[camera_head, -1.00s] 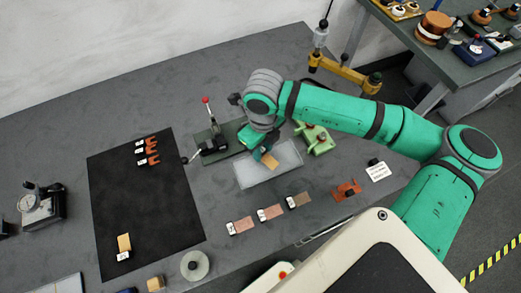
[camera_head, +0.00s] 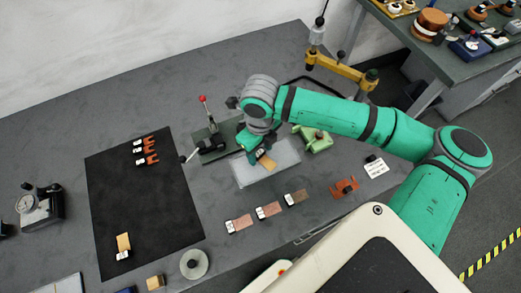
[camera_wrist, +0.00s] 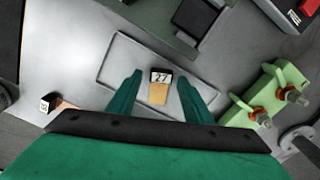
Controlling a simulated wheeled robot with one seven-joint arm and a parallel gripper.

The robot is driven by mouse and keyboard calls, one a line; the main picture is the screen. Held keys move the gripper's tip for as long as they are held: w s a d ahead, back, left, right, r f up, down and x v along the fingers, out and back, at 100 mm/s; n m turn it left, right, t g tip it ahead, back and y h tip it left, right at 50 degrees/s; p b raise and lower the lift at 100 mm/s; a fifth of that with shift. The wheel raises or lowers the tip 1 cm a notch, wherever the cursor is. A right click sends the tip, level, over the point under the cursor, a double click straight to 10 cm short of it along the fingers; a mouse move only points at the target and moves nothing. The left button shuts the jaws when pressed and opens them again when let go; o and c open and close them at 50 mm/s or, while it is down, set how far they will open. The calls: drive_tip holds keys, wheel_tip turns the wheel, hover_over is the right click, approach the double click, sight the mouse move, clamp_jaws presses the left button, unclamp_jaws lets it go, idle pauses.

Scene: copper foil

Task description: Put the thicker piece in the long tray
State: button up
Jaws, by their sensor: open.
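A shallow clear tray (camera_head: 248,179) lies on the bench, and its long outline also shows in the wrist view (camera_wrist: 108,66). A tan piece with a black-and-white tag (camera_head: 267,163) lies inside it; in the wrist view the tag of this piece (camera_wrist: 158,93) reads 27. My gripper (camera_wrist: 160,80) is open just above the tray, one finger on each side of the piece, with gaps visible. In the head view my gripper (camera_head: 257,148) partly hides the tray's far side. Another tagged tan piece (camera_head: 123,244) lies on the black mat's near end.
A black mat (camera_head: 150,210) holds several orange clips (camera_head: 146,151) at its far end. Three tagged copper pieces (camera_head: 269,211) lie in front of the tray. A lever press (camera_head: 210,143) stands left of my gripper; a green fixture (camera_head: 316,138) stands right.

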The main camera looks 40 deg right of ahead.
sight(260, 154)
wheel_tip(260, 154, up, 12)
idle(0.5)
idle(0.5)
